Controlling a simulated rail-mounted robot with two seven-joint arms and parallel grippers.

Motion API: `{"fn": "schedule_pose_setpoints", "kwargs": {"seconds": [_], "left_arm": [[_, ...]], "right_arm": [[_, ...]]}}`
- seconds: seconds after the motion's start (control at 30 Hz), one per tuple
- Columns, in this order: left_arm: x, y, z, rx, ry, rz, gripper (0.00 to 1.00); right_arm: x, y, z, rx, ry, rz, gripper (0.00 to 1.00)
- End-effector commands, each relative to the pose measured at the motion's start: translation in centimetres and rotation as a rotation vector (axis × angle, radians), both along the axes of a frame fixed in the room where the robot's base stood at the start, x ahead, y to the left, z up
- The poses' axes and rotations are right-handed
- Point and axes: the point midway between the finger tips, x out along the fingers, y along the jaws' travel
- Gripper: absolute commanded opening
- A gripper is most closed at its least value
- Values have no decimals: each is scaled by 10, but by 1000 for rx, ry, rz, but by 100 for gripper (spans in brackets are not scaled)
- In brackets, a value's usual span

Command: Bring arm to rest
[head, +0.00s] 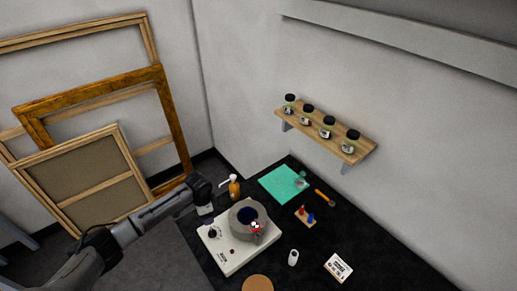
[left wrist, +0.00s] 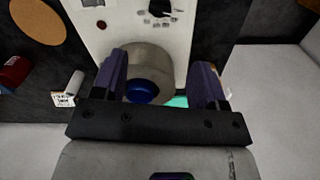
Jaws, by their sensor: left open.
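My left arm comes in from the left in the head view, and its gripper (head: 205,208) hangs above the left side of a white hotplate-like device (head: 213,250). In the left wrist view the gripper (left wrist: 162,68) is open, its two purple-padded fingers apart. My right gripper is not seen.
An amber pump bottle (head: 234,188) stands close behind the gripper. A teal mat (head: 278,184), an orange-handled tool (head: 325,198), a peg board (head: 304,217), a white cylinder (head: 293,257), a card (head: 338,267) and a cork disc (head: 257,284) lie around. A wall shelf (head: 358,152) holds several jars. Wooden frames (head: 112,165) lean at left.

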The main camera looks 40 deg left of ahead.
Motion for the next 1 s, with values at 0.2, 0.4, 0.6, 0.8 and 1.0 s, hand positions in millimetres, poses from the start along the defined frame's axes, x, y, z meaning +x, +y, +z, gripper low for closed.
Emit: {"fn": "schedule_pose_setpoints", "kwargs": {"seconds": [0.2, 0.4, 0.6, 0.8, 1.0], "left_arm": [[0, 0, 0, 0, 0, 2, 66], [-1, 4, 0, 25, 6, 104, 66], [20, -2, 41, 216, -132, 137, 66], [44, -68, 106, 304, -406, 98, 66], [-4, -177, 148, 226, -633, 80, 66]], "right_arm": [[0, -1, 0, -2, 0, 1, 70], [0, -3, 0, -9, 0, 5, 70], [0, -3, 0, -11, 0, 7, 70], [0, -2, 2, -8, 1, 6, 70], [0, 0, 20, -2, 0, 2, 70]]}}
